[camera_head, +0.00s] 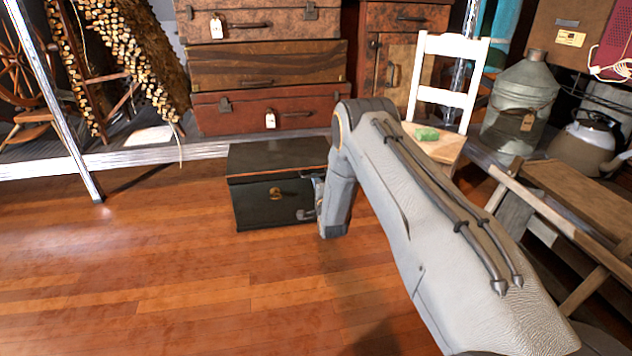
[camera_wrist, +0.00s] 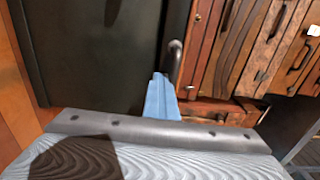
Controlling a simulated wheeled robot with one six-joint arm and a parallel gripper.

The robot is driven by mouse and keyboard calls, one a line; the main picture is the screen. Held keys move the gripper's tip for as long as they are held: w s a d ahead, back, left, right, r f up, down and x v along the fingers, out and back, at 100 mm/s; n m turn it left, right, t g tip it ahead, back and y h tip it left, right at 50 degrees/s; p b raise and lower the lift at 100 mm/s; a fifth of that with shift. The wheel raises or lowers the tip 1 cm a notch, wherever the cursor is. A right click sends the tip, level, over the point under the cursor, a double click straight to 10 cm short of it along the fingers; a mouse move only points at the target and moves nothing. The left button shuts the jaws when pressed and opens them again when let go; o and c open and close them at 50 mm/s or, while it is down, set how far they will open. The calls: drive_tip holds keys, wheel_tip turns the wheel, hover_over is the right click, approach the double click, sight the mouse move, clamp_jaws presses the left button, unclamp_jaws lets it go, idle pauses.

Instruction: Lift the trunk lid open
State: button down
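The dark trunk (camera_head: 262,211) sits on the wooden floor, with a brass lock plate on its front. Its dark lid (camera_head: 275,157) is down, with a brown strip along its front edge. My gripper (camera_head: 318,190) is at the trunk's right end, mostly hidden behind my arm. In the wrist view, a dark green trunk panel (camera_wrist: 95,50) fills the left side. The light blue finger part of my gripper (camera_wrist: 161,95) lies by the panel's edge, close to a dark curved piece that looks like a handle (camera_wrist: 174,60). Whether it grips that piece cannot be told.
Stacked brown suitcases (camera_head: 265,65) stand on a low platform behind the trunk. A white chair (camera_head: 447,75), a glass jug (camera_head: 520,105) and a wooden bench (camera_head: 580,205) are on the right. The floor (camera_head: 130,260) left and front is clear.

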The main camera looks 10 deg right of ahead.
drive_tip(key=shift+r, duration=0.15)
drive_tip(key=shift+w+r+p, duration=0.1)
drive_tip(key=shift+r+p, duration=0.75)
drive_tip(key=shift+r, duration=0.4)
drive_tip(key=shift+w+r+p, duration=0.1)
drive_tip(key=shift+r+p, duration=0.6)
drive_tip(key=shift+r, duration=0.75)
drive_tip(key=shift+w+r+p, duration=0.15)
drive_tip(key=shift+r+p, duration=0.2)
drive_tip(key=shift+r, duration=0.2)
drive_tip(key=shift+w+r+p, duration=0.15)
drive_tip(key=shift+r+p, duration=0.15)
drive_tip(key=shift+r, duration=0.35)
